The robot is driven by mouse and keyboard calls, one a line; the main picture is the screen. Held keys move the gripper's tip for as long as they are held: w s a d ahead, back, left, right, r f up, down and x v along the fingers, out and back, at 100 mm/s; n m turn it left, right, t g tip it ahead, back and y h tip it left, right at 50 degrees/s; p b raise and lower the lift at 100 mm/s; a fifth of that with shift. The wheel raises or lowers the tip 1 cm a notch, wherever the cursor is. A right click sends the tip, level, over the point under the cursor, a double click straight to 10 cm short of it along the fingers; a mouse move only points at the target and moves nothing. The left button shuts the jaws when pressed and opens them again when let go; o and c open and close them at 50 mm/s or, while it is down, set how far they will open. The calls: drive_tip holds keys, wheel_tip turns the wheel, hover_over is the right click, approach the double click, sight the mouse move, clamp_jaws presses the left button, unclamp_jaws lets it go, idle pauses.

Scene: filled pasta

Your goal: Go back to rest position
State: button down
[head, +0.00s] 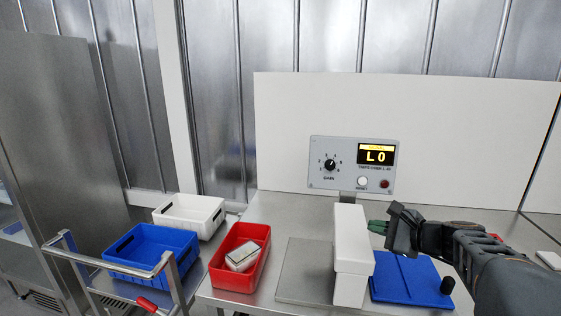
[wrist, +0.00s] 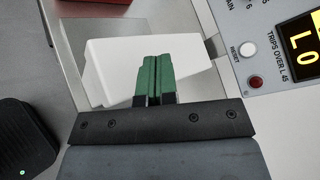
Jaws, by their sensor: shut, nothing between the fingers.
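My gripper (head: 378,227) is at the right of the head view, beside the white box-shaped housing (head: 351,255) and above the blue board (head: 408,280). Its green fingers (wrist: 153,80) are together in the wrist view, with nothing between them. In the wrist view the white housing (wrist: 112,62) lies beyond the fingertips. I cannot tell whether they touch it. My dark arm reaches in from the right edge of the head view.
A control panel (head: 322,178) with a dial and a display reading "L 0" stands behind the bench. A red bin (head: 229,280) holds a pale packet (head: 242,256). A blue crate (head: 150,262) and a white crate (head: 190,214) stand on a trolley at left. A grey plate (head: 305,268) is bare.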

drive_tip(key=s+a+f+n+g+h, duration=0.2)
drive_tip(key=s+a+f+n+g, duration=0.35)
drive_tip(key=s+a+n, duration=0.2)
drive_tip(key=s+f+n+g+h, duration=0.1)
drive_tip(key=s+f+n+h, duration=0.5)
drive_tip(key=s+n, duration=0.5)
drive_tip(key=shift+s+d+f+g+h+p, duration=0.15)
drive_tip(key=shift+f+g+h+p, duration=0.2)
drive_tip(key=shift+h, duration=0.25)
idle(0.6)
